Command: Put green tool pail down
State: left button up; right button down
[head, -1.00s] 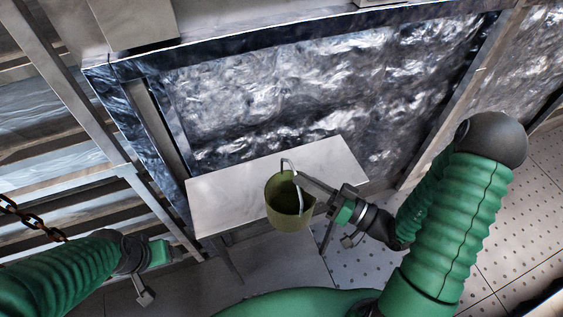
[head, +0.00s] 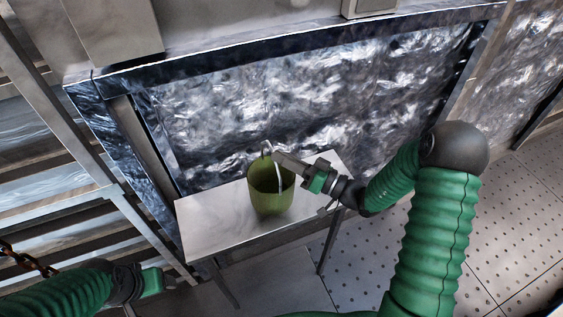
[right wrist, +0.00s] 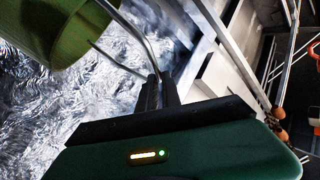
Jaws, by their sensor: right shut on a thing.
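The green tool pail (head: 270,194) hangs upright over the grey side table (head: 210,226) in the head view; I cannot tell whether its base touches the top. My right gripper (head: 277,158) is shut on the pail's metal handle, reaching in from the right. In the right wrist view the jaws (right wrist: 157,92) pinch the handle, and part of the pail (right wrist: 65,28) shows at the upper left. My left arm (head: 75,291) comes in at the lower left; its fingertips are not clearly visible.
A dark metal-framed panel with a crumpled silver sheet (head: 310,100) stands behind the table. A slatted rack (head: 60,210) and a rusty chain (head: 30,260) are at the left. The table's left part is bare. Perforated floor (head: 390,255) lies at the right.

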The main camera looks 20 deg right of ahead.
jog(key=f, duration=0.2)
jog(key=f+b, duration=0.1)
jog(key=shift+w+a+f, duration=0.2)
jog(key=shift+w+a, duration=0.15)
jog(key=c, duration=1.6)
grip_release()
jog(key=shift+s+d, duration=0.1)
jog(key=shift+d, duration=0.05)
jog(key=shift+o, duration=0.3)
